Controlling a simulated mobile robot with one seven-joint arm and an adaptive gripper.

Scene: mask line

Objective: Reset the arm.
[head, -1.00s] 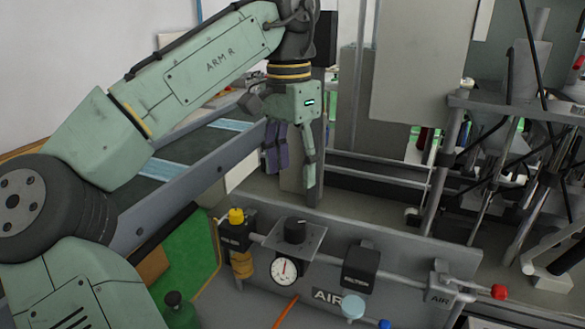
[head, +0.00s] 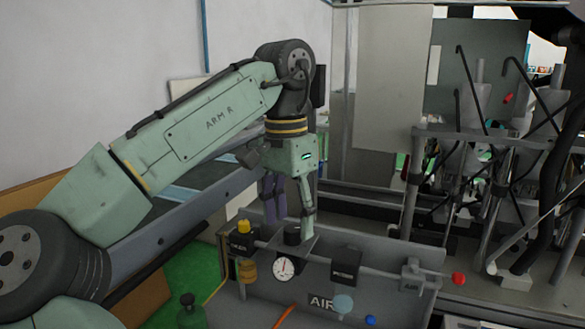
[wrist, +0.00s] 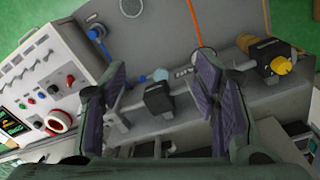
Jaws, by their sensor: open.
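My gripper (head: 290,208) hangs fingers down from my green arm in the head view, just behind and above the grey air panel (head: 388,262). In the wrist view its two fingers with purple pads (wrist: 165,92) stand wide apart, with nothing held between them. Below the fingers the wrist view shows the panel's black block (wrist: 158,98) and its pipe. The head view shows the panel's round pressure gauge (head: 283,267), black knob (head: 292,235) and yellow-capped unit (head: 244,228). I cannot tell the exact gap between the fingertips and the panel.
A conveyor (head: 170,220) with light blue strips runs behind my arm. Metal machinery with rods and cables (head: 480,150) fills the right side. The wrist view shows a control box (wrist: 45,85) with a red button on the left. A green bottle (head: 190,310) stands at the lower front.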

